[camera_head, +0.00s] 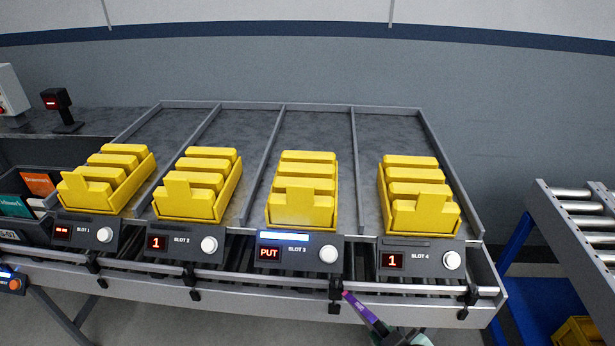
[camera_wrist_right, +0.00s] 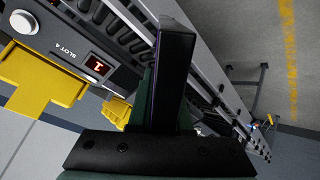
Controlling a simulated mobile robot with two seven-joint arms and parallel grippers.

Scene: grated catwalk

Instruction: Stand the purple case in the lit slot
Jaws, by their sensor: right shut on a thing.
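The purple case (camera_head: 360,308) shows as a narrow purple strip at the bottom of the head view, in front of the rail. My right gripper (camera_head: 388,333) is shut on its lower end, and the case tilts up to the left. A yellow bin (camera_head: 303,213) with upright dividers stands behind that panel. The case is apart from this bin, below and right of it. My left gripper is out of view.
Yellow divided bins stand in slot 1 (camera_head: 108,182), slot 2 (camera_head: 199,186) and slot 4 (camera_head: 418,198). A metal rail (camera_head: 250,279) with black clamps runs along the front. A roller conveyor (camera_head: 575,225) stands at the right.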

